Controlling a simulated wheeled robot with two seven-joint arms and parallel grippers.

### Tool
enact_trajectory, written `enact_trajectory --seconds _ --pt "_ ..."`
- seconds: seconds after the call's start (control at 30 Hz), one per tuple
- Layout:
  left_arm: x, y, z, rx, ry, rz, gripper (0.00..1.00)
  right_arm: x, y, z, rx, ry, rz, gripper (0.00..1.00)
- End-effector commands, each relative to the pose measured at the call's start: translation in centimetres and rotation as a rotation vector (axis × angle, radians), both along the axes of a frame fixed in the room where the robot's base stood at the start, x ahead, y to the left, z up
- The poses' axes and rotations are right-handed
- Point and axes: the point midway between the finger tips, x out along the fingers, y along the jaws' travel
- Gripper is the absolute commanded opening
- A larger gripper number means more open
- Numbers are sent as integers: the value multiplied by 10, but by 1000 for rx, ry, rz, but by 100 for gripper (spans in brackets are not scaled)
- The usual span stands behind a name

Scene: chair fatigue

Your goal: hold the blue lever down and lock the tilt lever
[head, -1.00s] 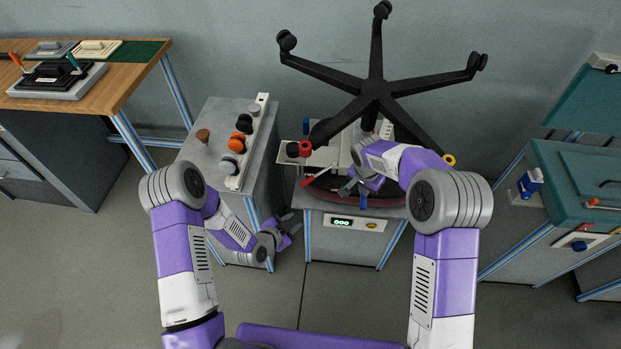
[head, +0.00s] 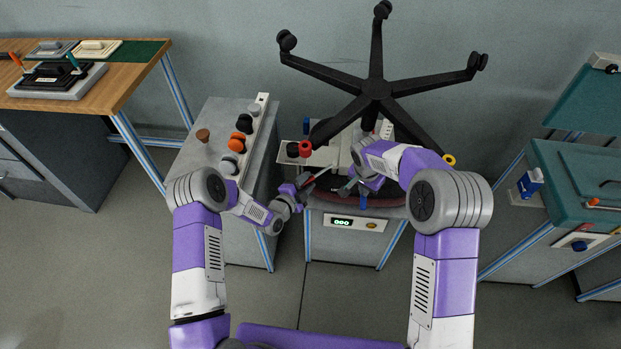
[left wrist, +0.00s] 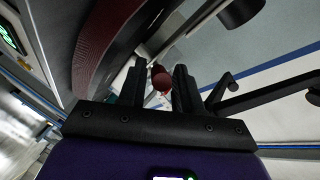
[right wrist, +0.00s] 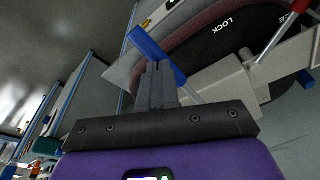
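The upside-down chair's dark seat (head: 378,200) lies on the test bench, with its mechanism on top. The tilt lever, with a red grip (head: 318,174), sticks out toward the left; its grip end (left wrist: 161,77) shows between my left fingers. My left gripper (head: 305,184) is open around that end, with gaps beside it. The blue lever (right wrist: 146,42) shows in the right wrist view. My right gripper (right wrist: 158,72) has its fingers together, tips over the blue lever and seemingly against it; contact is hard to judge. The word LOCK (right wrist: 229,22) is printed near the tilt lever.
The black star base (head: 376,88) with casters rises above the mechanism. A grey cabinet with knobs (head: 236,144) stands left of the bench. A display panel (head: 345,222) is on the bench front. A teal-topped cabinet (head: 580,175) is at the right.

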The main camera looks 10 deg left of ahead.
Motion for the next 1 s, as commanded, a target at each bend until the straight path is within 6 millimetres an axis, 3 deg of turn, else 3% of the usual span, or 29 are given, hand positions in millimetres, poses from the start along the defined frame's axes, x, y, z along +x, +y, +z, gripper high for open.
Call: enact_trajectory --seconds 0.23,0.6,0.83,1.0 --pt "21 -10 -6 0 0 1 34 0 -3 -3 -4 2 -2 0" --pt "24 -11 -6 0 2 1 34 0 -3 -3 -4 2 -2 0" --pt "24 -11 -6 -1 1 1 0 0 -3 -3 -4 2 -2 0" --pt "24 -11 -6 0 0 1 0 0 -3 -3 -4 2 -2 0"
